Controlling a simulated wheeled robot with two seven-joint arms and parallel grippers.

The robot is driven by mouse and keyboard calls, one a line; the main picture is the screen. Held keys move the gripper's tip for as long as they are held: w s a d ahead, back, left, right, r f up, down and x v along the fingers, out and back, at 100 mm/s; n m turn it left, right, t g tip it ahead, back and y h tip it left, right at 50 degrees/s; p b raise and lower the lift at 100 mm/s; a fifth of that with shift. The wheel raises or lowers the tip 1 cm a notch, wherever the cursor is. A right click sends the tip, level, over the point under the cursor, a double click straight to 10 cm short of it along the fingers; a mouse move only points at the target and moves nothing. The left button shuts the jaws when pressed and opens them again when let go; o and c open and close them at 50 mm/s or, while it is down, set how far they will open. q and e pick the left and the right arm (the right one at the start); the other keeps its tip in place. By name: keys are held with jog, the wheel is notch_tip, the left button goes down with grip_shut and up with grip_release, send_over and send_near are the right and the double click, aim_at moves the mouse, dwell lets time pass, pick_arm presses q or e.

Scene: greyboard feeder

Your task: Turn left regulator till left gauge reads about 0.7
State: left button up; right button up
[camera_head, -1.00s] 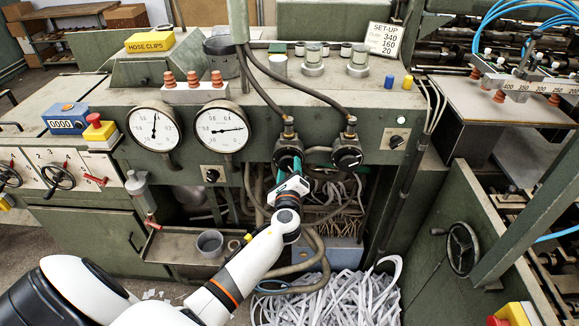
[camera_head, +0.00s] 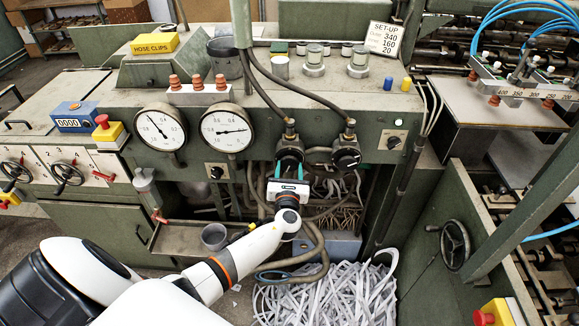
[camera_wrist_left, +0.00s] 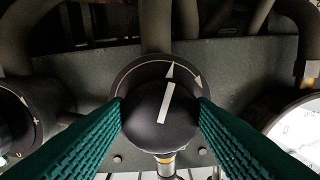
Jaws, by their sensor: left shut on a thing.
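The left gauge (camera_head: 159,128) is a white dial whose needle points up and to the left, reading roughly 0.4; its small figures are hard to read. The right gauge (camera_head: 227,128) beside it has its needle pointing right, near 0.8. My left gripper (camera_head: 289,172) is shut on the black left regulator knob (camera_head: 289,154) below the panel. In the left wrist view the teal fingers grip both sides of this knob (camera_wrist_left: 160,118); its white pointer points up, slightly right. The right regulator (camera_head: 346,155) stands just to the right, untouched. My right gripper is not in view.
Hoses (camera_head: 307,95) run down to both regulators. A grey cup (camera_head: 214,236) stands on the ledge at lower left. Paper strips (camera_head: 325,300) lie in a heap below. A red-and-yellow button box (camera_head: 108,132) is left of the gauges.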

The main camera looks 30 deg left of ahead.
pick_arm(q)
jog(key=shift+w+a+r+m, duration=0.1)
jog(key=shift+r+m, duration=0.2)
jog(key=shift+m, duration=0.3)
jog(key=shift+p, duration=0.3)
jog(key=o, duration=0.8)
jog(key=shift+o, duration=0.8)
jog(key=shift+f, duration=0.2)
jog(key=b+v, duration=0.1)
jog(key=v, duration=1.1)
jog(key=shift+b, duration=0.4)
